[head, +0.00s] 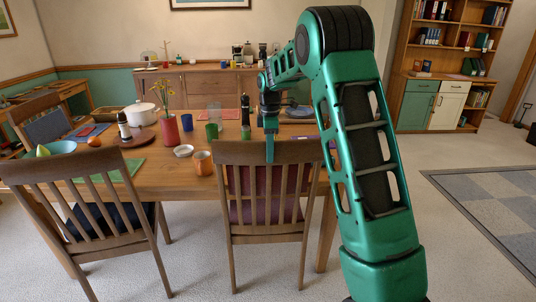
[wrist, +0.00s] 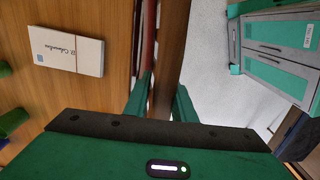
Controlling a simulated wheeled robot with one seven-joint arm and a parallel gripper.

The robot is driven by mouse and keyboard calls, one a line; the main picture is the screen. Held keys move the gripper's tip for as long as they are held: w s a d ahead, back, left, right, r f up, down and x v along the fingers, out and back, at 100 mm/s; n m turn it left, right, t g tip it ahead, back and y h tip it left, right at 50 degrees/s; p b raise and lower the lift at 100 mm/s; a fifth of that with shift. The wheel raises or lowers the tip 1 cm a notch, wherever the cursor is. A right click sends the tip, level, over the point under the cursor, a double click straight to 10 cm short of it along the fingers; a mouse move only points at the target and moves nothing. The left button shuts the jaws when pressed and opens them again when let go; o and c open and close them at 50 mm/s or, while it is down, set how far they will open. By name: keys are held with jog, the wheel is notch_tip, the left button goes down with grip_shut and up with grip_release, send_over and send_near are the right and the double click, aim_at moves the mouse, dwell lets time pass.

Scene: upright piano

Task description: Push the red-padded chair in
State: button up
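The red-padded chair (head: 240,212) stands at the near side of the wooden table, with its slatted back towards me and its red pad seen through the slats. My gripper (head: 269,150) is at the middle of the chair's top rail, with one finger in front of it. In the wrist view my gripper (wrist: 163,98) has a finger on each side of the brown top rail (wrist: 170,45). Whether both fingers press on the rail is not clear. The chair's seat is mostly hidden behind its back.
The table (head: 180,182) holds a red vase (head: 169,130), a white pot (head: 140,114), an orange mug (head: 203,163) and several cups. A dark-padded chair (head: 95,200) stands to the left. A white booklet (wrist: 68,51) lies on the table. Open carpet lies to the right.

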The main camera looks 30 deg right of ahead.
jog(key=o, duration=0.3)
jog(key=shift+w+d, duration=0.2)
jog(key=shift+w, duration=0.2)
jog(key=shift+o, duration=0.2)
jog(key=shift+s+a, duration=0.1)
jog(key=shift+r, duration=0.2)
notch_tip(320, 180, up, 10)
jog(key=shift+r, duration=0.25)
